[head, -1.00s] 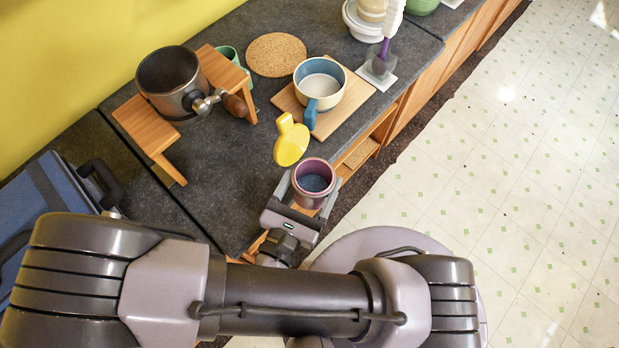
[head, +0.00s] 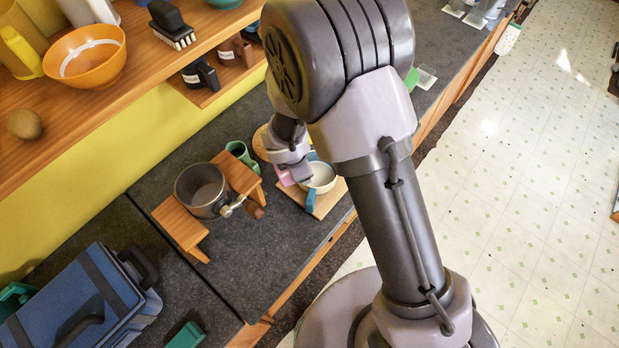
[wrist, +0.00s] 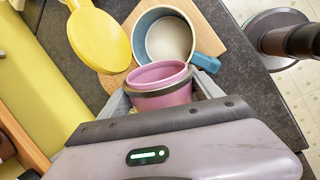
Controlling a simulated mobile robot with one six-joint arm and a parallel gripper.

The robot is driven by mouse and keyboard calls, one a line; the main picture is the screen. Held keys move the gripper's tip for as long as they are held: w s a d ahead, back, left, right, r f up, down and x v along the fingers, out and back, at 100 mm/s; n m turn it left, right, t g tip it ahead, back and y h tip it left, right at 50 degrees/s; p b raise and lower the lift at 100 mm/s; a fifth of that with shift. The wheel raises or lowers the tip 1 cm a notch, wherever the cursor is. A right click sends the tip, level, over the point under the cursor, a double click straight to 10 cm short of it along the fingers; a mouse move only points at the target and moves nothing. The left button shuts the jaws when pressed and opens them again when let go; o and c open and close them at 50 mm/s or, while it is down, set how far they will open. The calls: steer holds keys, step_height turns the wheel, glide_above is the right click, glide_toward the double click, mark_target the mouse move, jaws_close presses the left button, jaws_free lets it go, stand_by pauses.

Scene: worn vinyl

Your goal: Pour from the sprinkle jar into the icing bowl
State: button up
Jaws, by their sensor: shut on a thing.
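My gripper (wrist: 163,92) is shut around the pink jar (wrist: 162,101), one finger on each side. In the head view my gripper (head: 291,163) is above the counter at the left of the icing bowl, with a bit of pink jar (head: 285,179) showing below it. The icing bowl is a blue pot with a pale inside and a blue handle (head: 311,199), on a wooden board. In the wrist view the bowl (wrist: 144,28) lies just beyond the jar's mouth. The jar's contents cannot be made out, nor its exact tilt.
A yellow paddle-shaped thing (wrist: 98,38) is left of the jar; its support is unclear. The wooden board (head: 330,201) lies under the bowl. A dark pot (head: 200,190) sits on a wooden stand at the left. A shelf (head: 150,75) overhangs the counter's back.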

steer(key=shift+w+a+r, duration=0.45)
steer(key=shift+w+r, duration=0.1)
steer(key=shift+w, duration=0.1)
steer(key=shift+w+a, duration=0.2)
steer(key=shift+w, duration=0.2)
step_height(320, 180, down, 4)
steer(key=b, duration=0.3)
steer(key=shift+d+r+y, duration=0.1)
steer(key=shift+r+y, duration=0.1)
steer(key=shift+y, duration=0.1)
steer(key=shift+d+r+g+y+p, duration=0.2)
steer(key=shift+g+y+p, duration=0.25)
steer(key=shift+p, duration=0.65)
steer(key=y+p, duration=0.2)
steer(key=shift+w+d+r+m+g+p, duration=0.2)
steer(key=shift+m+g+p, duration=0.1)
steer(key=shift+p, duration=0.1)
steer(key=shift+f+b, duration=0.25)
steer(key=shift+b, duration=0.05)
steer(key=shift+s+r+p, duration=0.1)
steer(key=shift+r+p, duration=0.15)
steer(key=shift+p, duration=0.3)
steer(key=shift+d+r+y+p, duration=0.25)
steer(key=shift+y+p, duration=0.1)
steer(key=shift+p, duration=0.85)
